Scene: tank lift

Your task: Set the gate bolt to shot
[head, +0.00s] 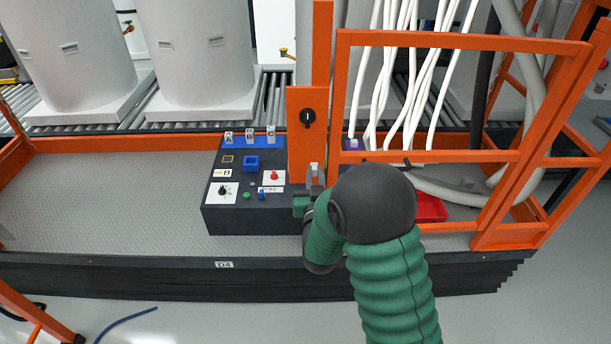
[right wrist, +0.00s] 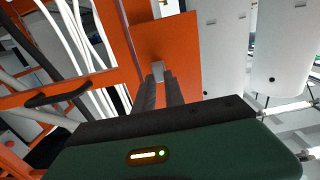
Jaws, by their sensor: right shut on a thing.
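The orange gate (head: 450,157) stands at the right of the platform, beside an orange post with a plate (head: 299,100). A small light grey piece, apparently the gate bolt's knob (head: 314,168), is at the plate's lower right edge. My right gripper (head: 315,180) is shut on it, and my forearm and wrist hide part of the area. In the right wrist view the grey knob (right wrist: 157,72) sits between the two dark fingertips (right wrist: 160,85), in front of the orange plate (right wrist: 170,45). How far the bolt reaches cannot be told. My left gripper is not in view.
A dark control box (head: 230,215) with buttons and switches stands just left of my right gripper. White hoses (head: 405,80) hang behind the gate. A black handle (right wrist: 58,93) is on the gate. A red tray (head: 430,208) lies behind my wrist. The platform's left floor (head: 100,200) is clear.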

